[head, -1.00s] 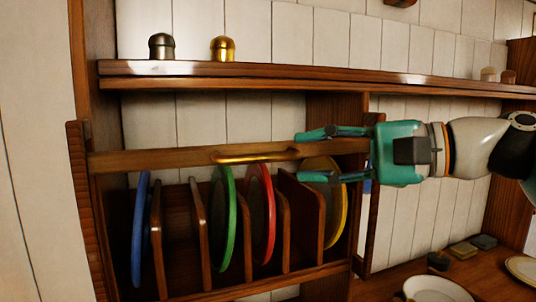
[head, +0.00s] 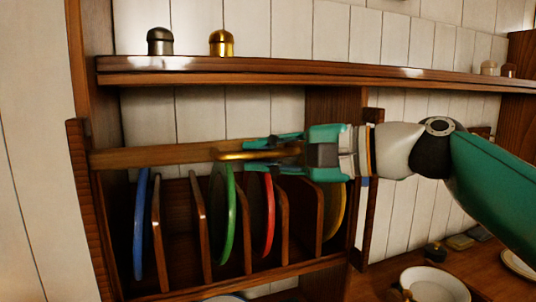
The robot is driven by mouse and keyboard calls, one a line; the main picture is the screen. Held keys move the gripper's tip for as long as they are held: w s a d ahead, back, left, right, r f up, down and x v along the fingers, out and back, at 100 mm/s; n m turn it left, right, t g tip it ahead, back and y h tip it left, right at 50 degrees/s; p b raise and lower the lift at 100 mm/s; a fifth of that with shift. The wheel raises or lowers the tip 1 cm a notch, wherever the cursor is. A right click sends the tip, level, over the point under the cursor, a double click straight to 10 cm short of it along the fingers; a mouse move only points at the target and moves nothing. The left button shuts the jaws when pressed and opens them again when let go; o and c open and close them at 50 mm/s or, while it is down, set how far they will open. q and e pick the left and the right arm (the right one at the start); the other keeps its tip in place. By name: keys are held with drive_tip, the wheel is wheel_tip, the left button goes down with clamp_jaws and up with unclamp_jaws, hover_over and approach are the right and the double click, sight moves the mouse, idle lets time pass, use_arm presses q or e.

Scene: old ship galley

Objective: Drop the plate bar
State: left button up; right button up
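The plate bar (head: 150,157) is a wooden rail across the front of the plate rack, level and raised near the plates' top edges. A brass handle (head: 235,156) is fixed on its front. My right gripper (head: 246,153), teal, reaches in from the right. Its fingers lie above and below the handle's right part, with gaps visible; it looks open around the handle. Behind and below stand a blue plate (head: 140,225), a green plate (head: 231,215), a red plate (head: 269,215) and a yellow plate (head: 336,212), upright between wooden dividers. My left gripper is out of view.
A shelf (head: 300,75) runs just above the bar, carrying a dark shaker (head: 159,42) and a brass shaker (head: 221,44). A counter (head: 380,280) at lower right holds a white bowl (head: 434,285). The rack's left post (head: 90,210) bounds the bar.

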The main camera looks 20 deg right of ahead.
clamp_jaws()
